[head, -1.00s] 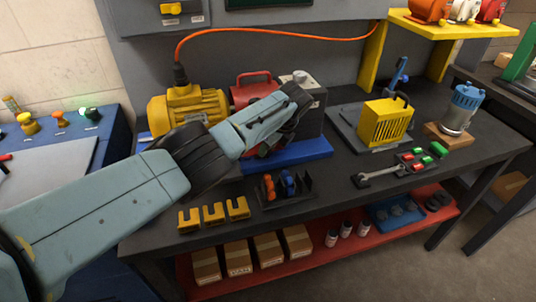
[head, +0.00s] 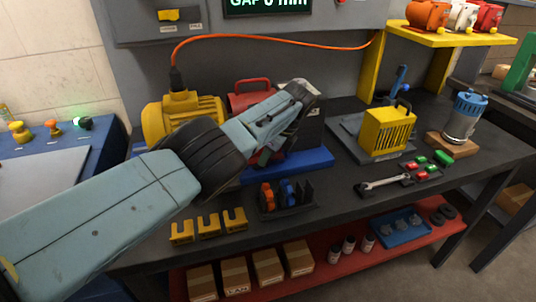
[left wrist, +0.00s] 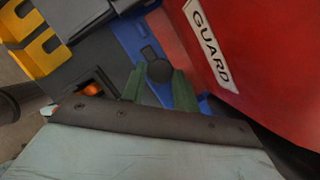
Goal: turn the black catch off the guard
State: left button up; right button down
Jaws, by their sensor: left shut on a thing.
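The red guard (head: 250,95) stands on the blue base (head: 305,163) on the bench, with its handle on top. It is mostly hidden by my left arm in the head view. In the left wrist view the guard (left wrist: 225,35) fills the upper right and bears a GUARD label. The black catch (left wrist: 158,68) has a round end and lies beside the guard, over the blue base. My left gripper (left wrist: 158,82) has its green fingers on either side of the catch and is shut on it. In the head view its fingertips are hidden. My right gripper is not in view.
A yellow motor (head: 183,112) with an orange cable stands left of the guard. Yellow slotted blocks (head: 208,225) and a black rack (head: 288,200) sit in front. A yellow cage (head: 388,130), a wrench (head: 385,183) and a blue motor (head: 464,115) are to the right. A display reads GAP 0 mm.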

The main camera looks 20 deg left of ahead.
pick_arm(q)
jog(key=o, duration=1)
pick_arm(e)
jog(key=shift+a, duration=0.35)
pick_arm(q)
jog(key=shift+r, duration=0.1)
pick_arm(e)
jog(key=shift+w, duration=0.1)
pick_arm(q)
jog(key=shift+d+r+p, duration=0.15)
jog(key=shift+r+p, duration=0.15)
jog(key=shift+r, duration=0.05)
jog(key=p+v, duration=0.2)
jog(key=v, duration=1)
jog(key=shift+d+r+p, duration=0.1)
jog(key=shift+r+p, duration=0.1)
jog(key=shift+p, duration=0.1)
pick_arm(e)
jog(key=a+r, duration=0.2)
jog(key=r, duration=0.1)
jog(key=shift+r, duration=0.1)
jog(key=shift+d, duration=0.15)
pick_arm(q)
jog(key=shift+s, duration=0.1)
